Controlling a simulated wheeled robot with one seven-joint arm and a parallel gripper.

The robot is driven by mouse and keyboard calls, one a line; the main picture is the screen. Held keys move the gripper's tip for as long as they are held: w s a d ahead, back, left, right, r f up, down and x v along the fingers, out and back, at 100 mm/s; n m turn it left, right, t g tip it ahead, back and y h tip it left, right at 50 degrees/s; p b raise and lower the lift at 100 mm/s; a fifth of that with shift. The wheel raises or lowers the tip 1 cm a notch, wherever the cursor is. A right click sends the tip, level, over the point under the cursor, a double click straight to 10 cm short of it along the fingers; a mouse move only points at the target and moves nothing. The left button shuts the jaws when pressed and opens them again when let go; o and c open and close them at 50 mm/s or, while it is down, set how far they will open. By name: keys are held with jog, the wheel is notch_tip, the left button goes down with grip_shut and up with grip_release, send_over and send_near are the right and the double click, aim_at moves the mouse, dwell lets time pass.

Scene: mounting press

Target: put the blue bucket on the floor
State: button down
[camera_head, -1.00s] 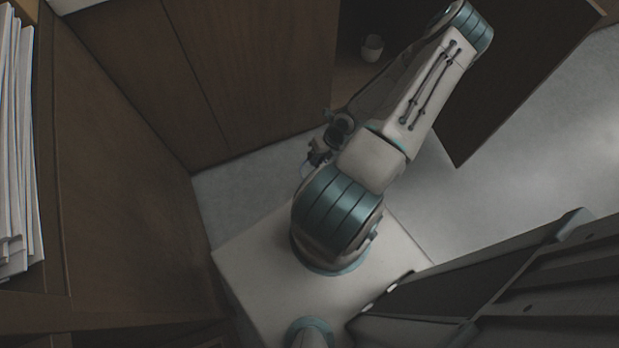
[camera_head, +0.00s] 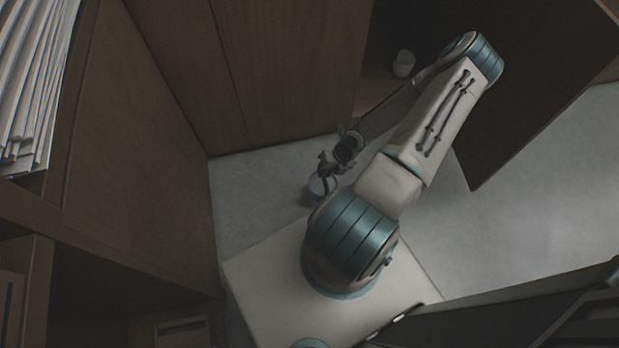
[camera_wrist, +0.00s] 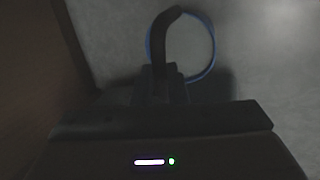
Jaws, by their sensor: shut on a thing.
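The blue bucket (camera_head: 317,187) shows in the head view as a small round shape with a pale blue edge, partly hidden by my gripper and arm. In the wrist view its thin blue rim (camera_wrist: 213,50) forms a ring against the grey floor. My gripper (camera_head: 327,170) is shut on the bucket's rim at the left side of that ring, where a dark finger (camera_wrist: 168,32) crosses it. The grey floor (camera_head: 260,190) lies below. I cannot tell whether the bucket's bottom touches it.
Brown cabinet fronts (camera_head: 285,70) stand behind the gripper. A brown panel (camera_head: 140,150) and papers (camera_head: 30,80) are at left.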

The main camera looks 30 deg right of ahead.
jog(key=w+a+f+b, duration=0.3)
jog(key=w+f, duration=0.2)
jog(key=f, duration=0.2)
jog(key=shift+w+f+b, duration=0.3)
jog(key=shift+f+b, duration=0.1)
jog(key=shift+a, duration=0.1)
jog(key=shift+f, duration=0.2)
jog(key=c, duration=1.4)
grip_release()
jog(key=shift+c, duration=0.2)
jog(key=shift+r, duration=0.1)
